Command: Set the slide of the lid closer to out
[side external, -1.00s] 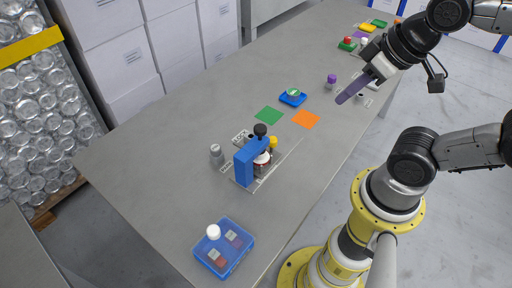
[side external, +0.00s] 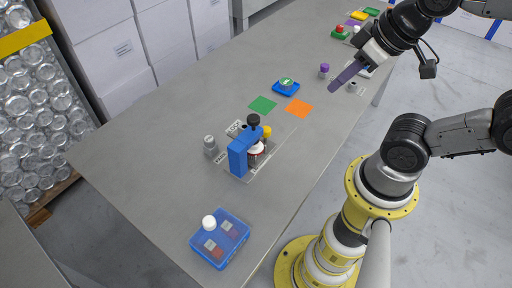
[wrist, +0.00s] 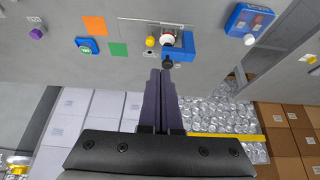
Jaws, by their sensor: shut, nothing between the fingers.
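The lid closer is a blue press (side external: 238,158) with a black knob (side external: 253,120) on top. It stands on a pale base plate on the table. A jar with a white top (side external: 257,148) sits in it, partly hidden by the blue frame. A yellow knob (side external: 266,131) shows beside the jar. The wrist view shows the blue body (wrist: 183,48), the jar (wrist: 168,38) and the yellow knob (wrist: 150,41). I cannot tell the slide's position. My gripper (side external: 333,88) is shut and empty, apart from the press, up and right of it in the side view.
A blue box (side external: 219,240) with a white knob is nearer the front. Green (side external: 263,104) and orange (side external: 298,108) squares, a blue tray (side external: 286,92) and a purple-topped item (side external: 324,70) lie beyond. The table's left part is bare.

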